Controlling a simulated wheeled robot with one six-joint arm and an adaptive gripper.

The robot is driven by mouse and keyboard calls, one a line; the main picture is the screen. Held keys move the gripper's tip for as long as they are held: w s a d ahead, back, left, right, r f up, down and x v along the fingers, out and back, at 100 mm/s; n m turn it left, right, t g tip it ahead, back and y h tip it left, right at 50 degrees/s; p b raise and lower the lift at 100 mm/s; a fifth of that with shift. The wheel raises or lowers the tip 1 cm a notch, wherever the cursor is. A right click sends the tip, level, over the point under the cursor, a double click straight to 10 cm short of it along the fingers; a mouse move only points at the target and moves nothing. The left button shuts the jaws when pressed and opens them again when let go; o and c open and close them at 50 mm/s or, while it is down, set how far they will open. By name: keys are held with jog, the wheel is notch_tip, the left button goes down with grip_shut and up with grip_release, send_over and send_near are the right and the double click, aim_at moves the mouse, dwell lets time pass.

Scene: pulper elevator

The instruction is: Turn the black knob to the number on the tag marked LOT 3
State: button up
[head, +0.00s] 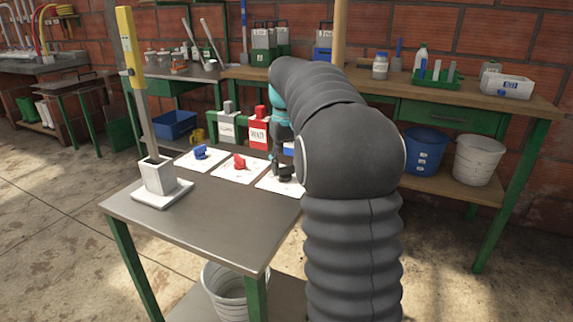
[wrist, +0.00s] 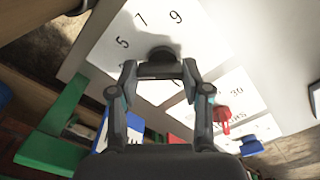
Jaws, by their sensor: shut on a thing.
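The black knob (wrist: 162,54) sits on a white dial plate (wrist: 118,50) in the wrist view; the numbers 5, 7 and 9 show around it. My gripper (wrist: 160,70) has a finger on either side of the knob and is shut on it. In the head view my gripper (head: 284,172) is at the rightmost white plate (head: 268,186), and my arm hides part of that plate. A red holder (head: 259,133) with a white tag and a grey holder (head: 228,127) with a white tag stand behind the plates. I cannot read LOT 3 on either tag.
A red knob (head: 240,162) and a blue knob (head: 200,152) stand on plates to the left. A white stand with a tall yellow-topped post (head: 158,178) is on the table's left. The table's front (head: 215,220) is clear. A workbench (head: 440,92) stands behind.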

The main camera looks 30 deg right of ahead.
aim_at(286, 167)
jog(key=shift+n, duration=1.2)
jog(key=o, duration=1.2)
jog(key=shift+c, duration=0.2)
notch_tip(286, 167, up, 12)
